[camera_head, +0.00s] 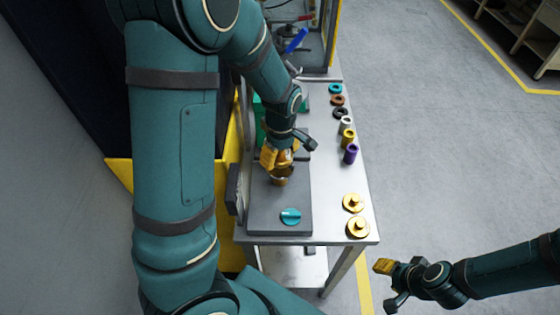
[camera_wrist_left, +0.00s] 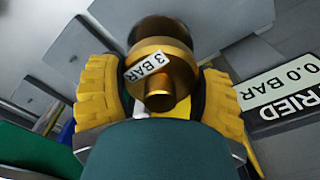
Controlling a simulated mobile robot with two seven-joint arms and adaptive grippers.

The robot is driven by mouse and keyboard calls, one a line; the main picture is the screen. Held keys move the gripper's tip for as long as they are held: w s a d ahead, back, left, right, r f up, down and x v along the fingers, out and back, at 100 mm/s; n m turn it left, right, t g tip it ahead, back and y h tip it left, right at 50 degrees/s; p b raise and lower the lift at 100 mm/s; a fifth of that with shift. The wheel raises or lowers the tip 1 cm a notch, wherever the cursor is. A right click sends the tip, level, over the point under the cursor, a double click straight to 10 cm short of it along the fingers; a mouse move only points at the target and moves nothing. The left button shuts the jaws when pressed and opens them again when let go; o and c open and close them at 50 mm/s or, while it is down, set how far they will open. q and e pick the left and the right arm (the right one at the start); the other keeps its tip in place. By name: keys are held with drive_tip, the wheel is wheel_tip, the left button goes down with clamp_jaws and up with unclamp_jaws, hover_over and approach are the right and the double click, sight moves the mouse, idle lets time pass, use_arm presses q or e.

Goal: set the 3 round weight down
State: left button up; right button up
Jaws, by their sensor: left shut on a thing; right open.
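The round weight (camera_wrist_left: 159,75) is brass-coloured, with a stem and a label reading "3 BAR" in the left wrist view. My left gripper (camera_head: 281,160) is shut on it, one yellow finger on each side.
Two gold round weights (camera_head: 353,203) (camera_head: 357,227) sit at the bench's front right. A teal knob (camera_head: 291,216) is on the plate. Several coloured rings and cylinders, including a purple one (camera_head: 350,154), line the right edge. A printed sign (camera_wrist_left: 285,92) shows in the left wrist view.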

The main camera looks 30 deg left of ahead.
sight(280, 162)
use_arm(q)
wheel_tip(280, 162, down, 3)
drive_tip(key=shift+r, duration=0.2)
drive_tip(key=shift+w+f, duration=0.1)
drive_tip(key=shift+f, duration=0.15)
drive_tip(key=shift+f+b, duration=0.15)
drive_tip(key=shift+b, duration=0.15)
drive_tip(key=o, duration=1.3)
drive_tip(key=shift+r, duration=0.2)
wheel_tip(280, 162, up, 12)
drive_tip(key=shift+d+p, duration=0.15)
drive_tip(key=shift+p, duration=0.85)
